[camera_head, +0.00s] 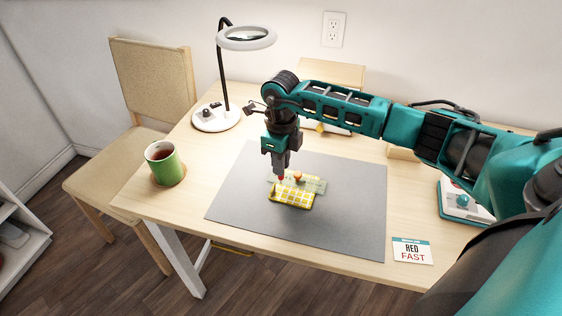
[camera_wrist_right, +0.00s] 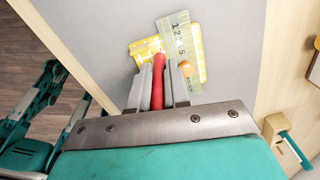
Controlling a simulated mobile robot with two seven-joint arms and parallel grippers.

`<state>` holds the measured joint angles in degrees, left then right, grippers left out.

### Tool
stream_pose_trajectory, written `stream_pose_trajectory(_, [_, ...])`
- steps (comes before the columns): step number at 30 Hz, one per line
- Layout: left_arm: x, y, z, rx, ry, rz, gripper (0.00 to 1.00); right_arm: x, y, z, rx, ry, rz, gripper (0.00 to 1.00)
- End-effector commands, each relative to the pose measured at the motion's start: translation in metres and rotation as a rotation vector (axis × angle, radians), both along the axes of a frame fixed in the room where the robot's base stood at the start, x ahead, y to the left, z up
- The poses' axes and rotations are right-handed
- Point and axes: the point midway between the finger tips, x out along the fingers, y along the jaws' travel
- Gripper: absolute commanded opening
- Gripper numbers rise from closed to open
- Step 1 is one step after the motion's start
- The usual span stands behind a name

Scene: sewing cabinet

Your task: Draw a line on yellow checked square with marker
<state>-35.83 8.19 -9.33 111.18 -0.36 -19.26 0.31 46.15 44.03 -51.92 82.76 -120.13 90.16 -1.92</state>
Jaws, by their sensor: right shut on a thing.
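The yellow checked square (camera_head: 288,198) lies on the grey mat (camera_head: 350,220) and also shows in the wrist view (camera_wrist_right: 144,48). A clear greenish ruler (camera_head: 318,186) with an orange-brown knob (camera_head: 297,177) lies across its far part; the wrist view shows the ruler's numbers (camera_wrist_right: 178,30). My right gripper (camera_head: 280,168) points down over the square's far left part, beside the knob. It is shut on a red marker (camera_wrist_right: 158,90), held between the fingers. The marker's tip is hidden, so I cannot tell whether it touches the square. My left gripper is out of view.
A green mug (camera_head: 166,168) on a coaster and a lamp (camera_head: 246,38) with a white base stand at the left. A card (camera_head: 412,250) reading "RED FAST" and a white device (camera_head: 463,203) with a teal knob are at the right. The mat's front is clear.

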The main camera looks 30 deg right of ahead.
Motion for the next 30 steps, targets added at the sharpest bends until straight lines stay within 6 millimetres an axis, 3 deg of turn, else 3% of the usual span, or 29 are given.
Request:
stream_pose_trajectory(16, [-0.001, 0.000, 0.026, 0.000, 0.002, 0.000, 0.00, 0.000, 0.000, 0.036, 0.000, -0.001, 0.000, 0.00])
stream_pose_trajectory(30, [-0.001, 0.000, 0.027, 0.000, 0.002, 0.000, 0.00, 0.000, 0.003, 0.040, 0.002, -0.003, 0.050, 0.00])
